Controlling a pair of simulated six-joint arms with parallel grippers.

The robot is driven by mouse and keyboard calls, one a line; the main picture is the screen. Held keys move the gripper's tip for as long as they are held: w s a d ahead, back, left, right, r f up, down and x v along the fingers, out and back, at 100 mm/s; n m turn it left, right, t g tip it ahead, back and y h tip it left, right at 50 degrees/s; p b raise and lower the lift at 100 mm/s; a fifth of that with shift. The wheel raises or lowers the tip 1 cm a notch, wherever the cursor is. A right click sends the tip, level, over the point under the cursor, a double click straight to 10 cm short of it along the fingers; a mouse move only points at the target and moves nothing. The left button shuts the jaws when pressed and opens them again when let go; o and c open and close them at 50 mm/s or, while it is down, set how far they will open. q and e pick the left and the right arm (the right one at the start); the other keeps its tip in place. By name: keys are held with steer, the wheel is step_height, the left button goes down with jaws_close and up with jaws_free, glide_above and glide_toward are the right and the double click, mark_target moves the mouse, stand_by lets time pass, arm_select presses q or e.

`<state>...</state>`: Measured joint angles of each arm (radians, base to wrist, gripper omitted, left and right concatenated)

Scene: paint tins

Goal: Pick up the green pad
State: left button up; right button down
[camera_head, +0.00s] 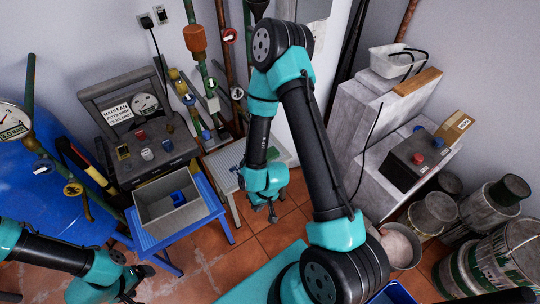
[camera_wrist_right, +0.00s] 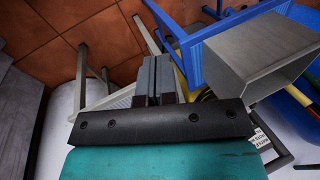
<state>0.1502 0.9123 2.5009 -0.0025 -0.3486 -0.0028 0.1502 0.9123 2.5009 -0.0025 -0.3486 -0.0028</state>
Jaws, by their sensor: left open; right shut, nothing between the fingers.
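I cannot make out a green pad for certain in either view. My right gripper (camera_head: 271,212) hangs in front of the small pale table (camera_head: 222,163) in the head view. In the right wrist view its two dark fingers (camera_wrist_right: 158,72) are together with nothing between them, and the pale table's edge (camera_wrist_right: 118,100) shows beside them. My left gripper (camera_head: 138,280) is low at the bottom left of the head view, open and empty, away from the table.
Left are a blue tank (camera_head: 40,200) and pipes with valves. Paint tins (camera_head: 510,250) stand at right, near a control box (camera_head: 400,172). Tiled floor (camera_head: 210,270) shows between.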

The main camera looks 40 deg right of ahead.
steer(key=c, duration=1.9)
jaws_free()
steer(key=o, duration=1.8)
